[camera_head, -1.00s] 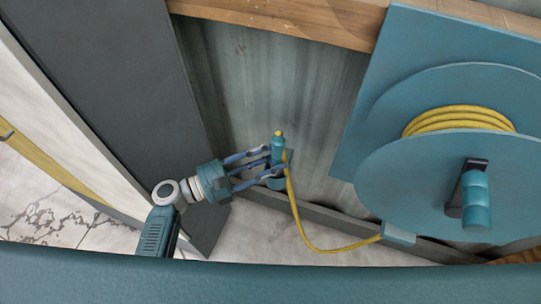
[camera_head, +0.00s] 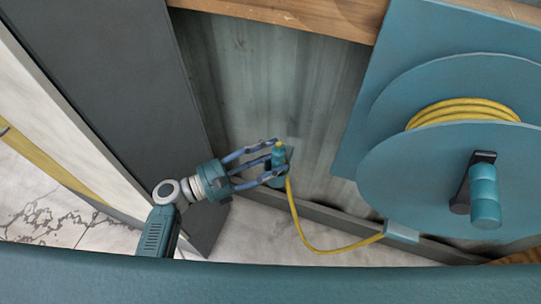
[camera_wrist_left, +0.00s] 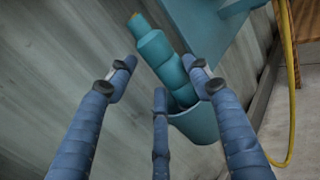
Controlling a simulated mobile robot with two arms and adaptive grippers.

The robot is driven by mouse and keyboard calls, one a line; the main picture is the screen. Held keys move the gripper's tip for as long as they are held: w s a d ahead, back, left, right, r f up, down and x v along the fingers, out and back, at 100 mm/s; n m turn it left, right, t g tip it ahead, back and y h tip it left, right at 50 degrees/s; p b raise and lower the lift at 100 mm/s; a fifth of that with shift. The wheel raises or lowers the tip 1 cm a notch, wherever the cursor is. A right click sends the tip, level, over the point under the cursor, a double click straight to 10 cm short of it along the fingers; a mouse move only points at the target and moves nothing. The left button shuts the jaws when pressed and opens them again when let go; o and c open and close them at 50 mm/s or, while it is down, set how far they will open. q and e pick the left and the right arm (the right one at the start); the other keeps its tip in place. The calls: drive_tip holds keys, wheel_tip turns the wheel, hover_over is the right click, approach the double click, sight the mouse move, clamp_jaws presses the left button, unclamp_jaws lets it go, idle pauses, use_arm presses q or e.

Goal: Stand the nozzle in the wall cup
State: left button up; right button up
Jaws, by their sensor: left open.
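The teal nozzle (camera_head: 278,156) with a yellow tip is at the grey wall, between the fingers of my left gripper (camera_head: 279,161). In the left wrist view the nozzle (camera_wrist_left: 158,57) has its lower end inside the teal wall cup (camera_wrist_left: 198,125), with its tip sticking out above the rim. My left gripper (camera_wrist_left: 164,80) is open there, with fingers on both sides of the nozzle and a third finger below in the picture. The fingers look apart from it. The cup is mostly hidden by the gripper in the head view. My right gripper is not in view.
A large teal reel (camera_head: 420,185) with yellow hose (camera_head: 466,112) and a crank handle (camera_head: 485,195) stands on the right. The hose hangs in a loop from the nozzle area to the reel. A dark panel (camera_head: 110,90) stands left; a wooden ledge (camera_head: 290,12) runs above.

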use_arm(q)
drive_tip(key=shift+s+f, duration=0.35)
drive_tip(key=shift+f, duration=0.35)
drive_tip(key=shift+s+a+f, duration=0.1)
drive_tip(key=shift+s+a, duration=0.05)
drive_tip(key=shift+a, duration=0.25)
drive_tip(key=r+v, duration=0.1)
drive_tip(key=v, duration=1)
drive_tip(key=shift+w+r, duration=0.25)
drive_tip(key=shift+a, duration=0.1)
